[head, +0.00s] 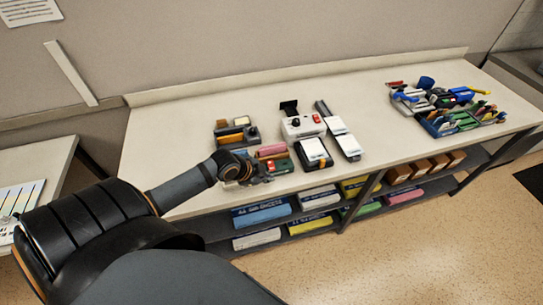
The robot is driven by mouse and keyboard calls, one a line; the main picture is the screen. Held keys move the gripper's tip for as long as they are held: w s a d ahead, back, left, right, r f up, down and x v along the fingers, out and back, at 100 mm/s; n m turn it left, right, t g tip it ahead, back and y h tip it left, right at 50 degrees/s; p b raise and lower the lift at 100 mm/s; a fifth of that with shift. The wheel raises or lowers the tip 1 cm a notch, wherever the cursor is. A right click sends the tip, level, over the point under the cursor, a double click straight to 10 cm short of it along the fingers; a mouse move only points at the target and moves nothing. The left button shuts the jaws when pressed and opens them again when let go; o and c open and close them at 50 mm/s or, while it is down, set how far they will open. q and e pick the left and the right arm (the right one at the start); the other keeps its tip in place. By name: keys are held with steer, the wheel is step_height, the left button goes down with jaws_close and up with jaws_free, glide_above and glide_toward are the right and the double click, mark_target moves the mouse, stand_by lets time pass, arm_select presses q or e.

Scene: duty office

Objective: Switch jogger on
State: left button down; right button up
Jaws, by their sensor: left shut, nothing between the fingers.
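A small white machine (300,128) with a red knob or button on its top right and a dark upright part behind it stands on the bench. It may be the jogger, but no label can be read. My left gripper (262,178) is at the front edge of the bench, to the left of and nearer than this machine, and apart from it. The gripper is shut and empty. It partly covers a low item with pink, red and green parts (274,152). My right gripper is out of view.
A dark tray (224,141) with small blocks stands left of the machine. White-topped items (314,150) sit in front and to its right. Trays of tools and stationery (440,105) fill the right end. The bench (372,105) is clear between. Shelves below hold paper packs.

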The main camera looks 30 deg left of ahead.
mark_target(269, 164)
arm_select(q)
steer(key=w+a+r+m+t+h, duration=0.1)
steer(key=w+a+r+m, duration=0.2)
steer(key=r, duration=0.6)
steer(key=w+m, duration=0.2)
steer(key=w, duration=0.1)
steer(key=shift+t, duration=0.4)
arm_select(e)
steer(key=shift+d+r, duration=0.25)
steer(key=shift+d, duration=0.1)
arm_select(q)
steer(key=shift+a, duration=0.1)
steer(key=f+b, duration=0.3)
steer(key=a+f+b, duration=0.1)
steer(key=f+b, duration=0.2)
steer(key=w+f+b, duration=0.1)
steer(key=f+b, duration=0.1)
steer(key=f, duration=0.1)
steer(key=shift+a+b, duration=0.15)
steer(key=shift+b, duration=0.25)
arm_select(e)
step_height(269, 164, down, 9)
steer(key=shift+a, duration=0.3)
arm_select(q)
steer(key=shift+r, duration=0.1)
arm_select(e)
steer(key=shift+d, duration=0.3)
